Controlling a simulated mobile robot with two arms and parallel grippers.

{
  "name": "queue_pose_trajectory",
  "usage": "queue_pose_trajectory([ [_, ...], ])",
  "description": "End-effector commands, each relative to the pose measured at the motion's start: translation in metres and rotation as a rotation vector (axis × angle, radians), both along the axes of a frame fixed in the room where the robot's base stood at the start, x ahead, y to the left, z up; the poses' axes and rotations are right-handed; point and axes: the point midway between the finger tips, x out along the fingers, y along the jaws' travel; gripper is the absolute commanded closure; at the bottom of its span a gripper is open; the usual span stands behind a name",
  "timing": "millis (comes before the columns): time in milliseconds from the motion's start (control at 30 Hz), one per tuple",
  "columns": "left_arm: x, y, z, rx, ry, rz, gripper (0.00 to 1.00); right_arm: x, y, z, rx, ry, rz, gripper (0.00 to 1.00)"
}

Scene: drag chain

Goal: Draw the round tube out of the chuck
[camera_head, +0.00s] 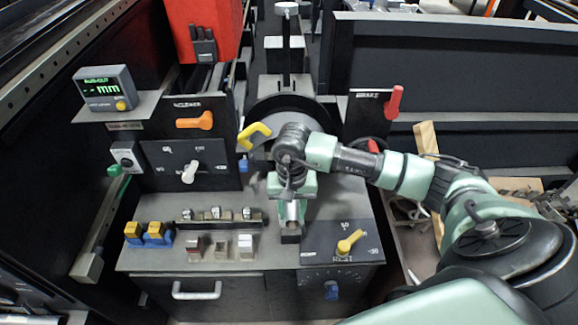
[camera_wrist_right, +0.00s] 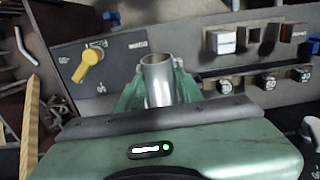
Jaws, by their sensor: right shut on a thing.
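The silver round tube (camera_wrist_right: 159,82) shows between the green fingers of my right gripper (camera_wrist_right: 158,95) in the wrist view, its open end facing away from the gripper body. In the head view the tube (camera_head: 291,211) shows below my right gripper (camera_head: 291,190), at the middle of the machine. The gripper is shut on it. A large dark round part (camera_head: 270,112), probably the chuck, is behind my right wrist and partly covered by it. My left gripper is not in view.
A yellow hooked handle (camera_head: 254,134) stands close left of my wrist. A yellow lever (camera_head: 350,241) is right of the tube; a red lever (camera_head: 394,101) is farther back.

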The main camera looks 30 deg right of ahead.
Motion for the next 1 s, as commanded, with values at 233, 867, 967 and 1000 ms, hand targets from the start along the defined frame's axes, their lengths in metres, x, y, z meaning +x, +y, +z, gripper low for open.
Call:
queue_pose_trajectory([
  [233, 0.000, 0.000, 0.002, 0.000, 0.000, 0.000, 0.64, -0.010, 0.006, 0.002, 0.000, 0.000, 0.002, 1.00],
  [867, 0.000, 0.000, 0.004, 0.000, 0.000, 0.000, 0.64, -0.028, 0.017, 0.004, 0.001, -0.001, 0.000, 1.00],
  [967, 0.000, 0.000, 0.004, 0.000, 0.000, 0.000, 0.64, -0.028, 0.017, 0.004, 0.001, -0.001, 0.000, 1.00],
  [1000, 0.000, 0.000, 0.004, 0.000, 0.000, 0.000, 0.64, -0.028, 0.017, 0.004, 0.001, -0.001, 0.000, 0.62],
])
